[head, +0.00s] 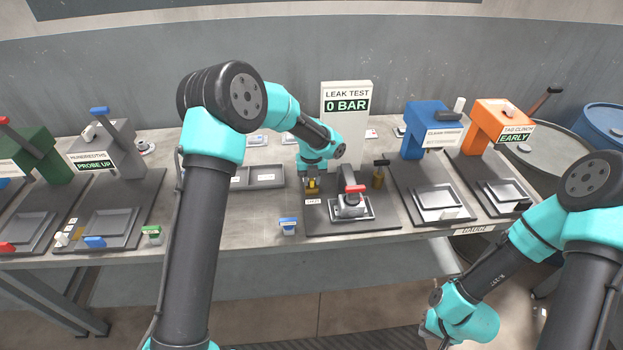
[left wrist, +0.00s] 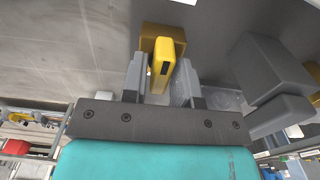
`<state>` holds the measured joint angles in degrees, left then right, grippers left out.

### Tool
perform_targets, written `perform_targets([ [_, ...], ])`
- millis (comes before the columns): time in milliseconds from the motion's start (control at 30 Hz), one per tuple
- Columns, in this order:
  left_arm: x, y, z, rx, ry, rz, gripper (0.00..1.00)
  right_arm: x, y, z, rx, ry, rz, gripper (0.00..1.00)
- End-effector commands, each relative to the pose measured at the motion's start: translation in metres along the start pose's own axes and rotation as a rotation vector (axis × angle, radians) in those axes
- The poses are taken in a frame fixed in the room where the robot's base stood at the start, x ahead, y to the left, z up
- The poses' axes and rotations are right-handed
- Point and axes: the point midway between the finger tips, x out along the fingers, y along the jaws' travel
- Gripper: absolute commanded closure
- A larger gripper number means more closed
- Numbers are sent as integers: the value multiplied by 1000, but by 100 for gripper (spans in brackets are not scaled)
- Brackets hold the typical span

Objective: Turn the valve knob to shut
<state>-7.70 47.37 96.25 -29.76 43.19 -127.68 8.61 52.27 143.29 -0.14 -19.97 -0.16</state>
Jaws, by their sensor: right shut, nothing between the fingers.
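The leak test station has a dark base plate (head: 385,212) and a tall panel (head: 346,92) reading "LEAK TEST 0 BAR". The yellow valve knob (head: 312,184) stands at the plate's back left. In the left wrist view the knob (left wrist: 163,62) is a bar on a brass-coloured block. My left gripper (left wrist: 158,82) is over it, one finger on each side. Narrow gaps seem to show between fingers and knob, so contact is unclear. My right gripper (head: 438,335) is low at the bottom edge, away from the bench; its fingers are hardly visible.
A red-handled clamp (head: 352,200) stands close to the right of the knob. A grey tray (head: 264,178) lies to the left and a small blue-topped block (head: 288,226) in front. Blue (head: 430,130) and orange (head: 492,125) stations stand further right.

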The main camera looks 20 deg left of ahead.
Motion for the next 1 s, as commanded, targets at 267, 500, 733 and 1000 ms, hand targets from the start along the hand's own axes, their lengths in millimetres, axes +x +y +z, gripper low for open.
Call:
perform_targets([
  [267, 0, 0, 0, 0, 0, 0, 100, 0, 0, 0, 0, 0, 0, 100],
  [500, 0, 0, 0, -5, 0, 0, 100, 0, 0, 0, 0, 0, 0, 100],
  [733, 0, 0, 0, -50, 0, 0, 100, 0, 0, 0, 0, 0, 0, 100],
  [1000, 0, 0, 0, -197, 0, 0, 100, 0, 0, 0, 0, 0, 0, 100],
])
